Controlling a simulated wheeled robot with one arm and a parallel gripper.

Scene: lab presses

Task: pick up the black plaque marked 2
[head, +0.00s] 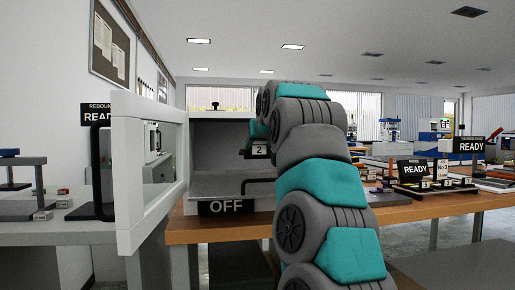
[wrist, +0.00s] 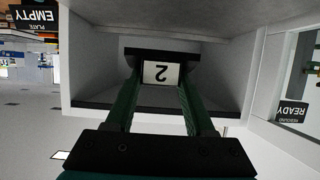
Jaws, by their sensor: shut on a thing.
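The black plaque marked 2 (head: 259,150) has a white label and is held up at the opening of a white box-like chamber (head: 215,184) with an OFF sign on its front. My gripper (wrist: 160,82) is shut on the plaque, which shows in the wrist view (wrist: 160,55) between the tips of the two green fingers. The label appears upside down there. In the head view the plaque is clear of the chamber floor, and my arm hides the chamber's right side and most of the gripper.
The chamber's white door (head: 152,180) stands open to the left, with a dark handle. The wooden table (head: 420,208) carries a dark stand (head: 433,190) with several numbered pieces and READY signs at the right. A grey bench (head: 60,228) with a press is at the left.

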